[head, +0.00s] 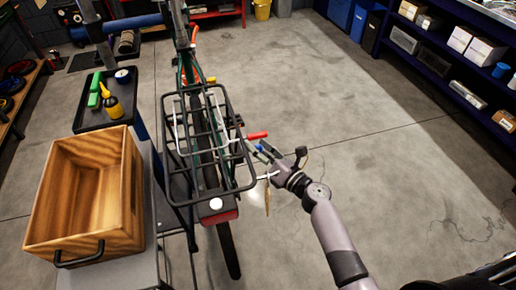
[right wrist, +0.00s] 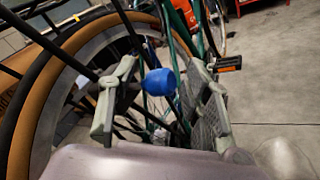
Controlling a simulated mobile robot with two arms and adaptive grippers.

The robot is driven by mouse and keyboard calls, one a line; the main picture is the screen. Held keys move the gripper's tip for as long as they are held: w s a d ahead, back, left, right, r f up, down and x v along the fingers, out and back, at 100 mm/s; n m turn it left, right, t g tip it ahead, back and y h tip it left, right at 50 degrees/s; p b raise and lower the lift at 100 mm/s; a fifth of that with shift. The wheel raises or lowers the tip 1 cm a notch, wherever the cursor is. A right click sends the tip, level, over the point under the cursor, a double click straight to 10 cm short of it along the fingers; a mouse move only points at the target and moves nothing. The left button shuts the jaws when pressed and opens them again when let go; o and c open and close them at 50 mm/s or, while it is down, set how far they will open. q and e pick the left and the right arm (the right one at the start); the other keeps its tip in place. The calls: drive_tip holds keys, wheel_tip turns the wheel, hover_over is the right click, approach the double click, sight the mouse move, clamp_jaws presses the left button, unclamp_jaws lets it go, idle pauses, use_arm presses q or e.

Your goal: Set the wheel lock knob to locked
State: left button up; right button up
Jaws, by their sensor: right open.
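The bike stands upright with its black rear rack (head: 207,140) towards me. The wheel lock knob (right wrist: 159,82) is a blue knob beside the rear wheel (right wrist: 40,110); in the head view it is a small blue spot (head: 259,147) right of the rack. My right gripper (head: 264,153) reaches in from the right. In the right wrist view its fingers are open, one on each side of the knob, with gaps visible. I cannot tell how far the knob lies beyond the fingertips. The lock body is mostly hidden. My left gripper is not in view.
A red handle (head: 257,135) sticks out just beyond my right gripper. A wooden crate (head: 128,195) and a black tray (head: 92,120) with bottles stand left of the bike. Shelves (head: 440,80) line the far right. The floor right of the bike is clear.

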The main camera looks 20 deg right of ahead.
drive_tip(key=v, duration=1.2)
drive_tip(key=shift+c, duration=0.4)
